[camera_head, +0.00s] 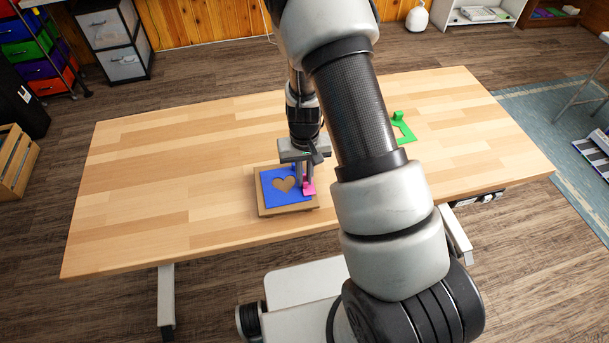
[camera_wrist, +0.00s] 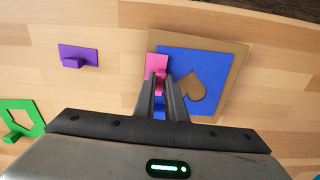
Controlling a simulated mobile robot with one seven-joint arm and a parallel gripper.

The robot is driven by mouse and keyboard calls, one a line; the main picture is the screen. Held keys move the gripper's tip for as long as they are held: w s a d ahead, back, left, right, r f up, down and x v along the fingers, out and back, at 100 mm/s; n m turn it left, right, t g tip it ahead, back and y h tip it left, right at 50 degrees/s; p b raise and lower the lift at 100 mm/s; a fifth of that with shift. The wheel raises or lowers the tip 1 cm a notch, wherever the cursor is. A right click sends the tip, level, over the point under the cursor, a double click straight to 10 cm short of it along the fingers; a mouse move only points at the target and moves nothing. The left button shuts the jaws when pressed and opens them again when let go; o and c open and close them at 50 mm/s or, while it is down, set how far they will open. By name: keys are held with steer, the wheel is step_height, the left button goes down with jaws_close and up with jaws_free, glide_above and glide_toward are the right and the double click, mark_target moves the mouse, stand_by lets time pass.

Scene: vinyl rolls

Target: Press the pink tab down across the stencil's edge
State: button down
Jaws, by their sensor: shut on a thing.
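The blue stencil (camera_head: 276,194) with a heart-shaped cutout lies on a square brown board (camera_head: 263,212) on the table. The stencil (camera_wrist: 215,65) and board (camera_wrist: 238,50) also show in the wrist view. The pink tab (camera_head: 308,188) is at the stencil's right edge in the head view. In the wrist view the pink tab (camera_wrist: 157,64) lies at the stencil's edge, partly hidden by the fingers. My gripper (camera_head: 303,181) is low over the tab, its fingers shut on the tab's raised grip. The gripper (camera_wrist: 161,82) points down at the board. Whether the tab lies fully flat I cannot tell.
A green piece with a cutout (camera_head: 403,129) lies on the table to the right, partly behind my arm. A purple tab (camera_wrist: 78,56) lies apart from the board in the wrist view. The table's left side (camera_head: 150,190) is clear.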

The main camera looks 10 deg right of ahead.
mark_target(304, 179)
steer(key=shift+f, duration=0.25)
steer(key=c, duration=1.3)
jaws_free()
steer(key=shift+o, duration=0.2)
steer(key=shift+r, duration=0.15)
steer(key=shift+r+p, duration=2.05)
steer(key=shift+r, duration=1.35)
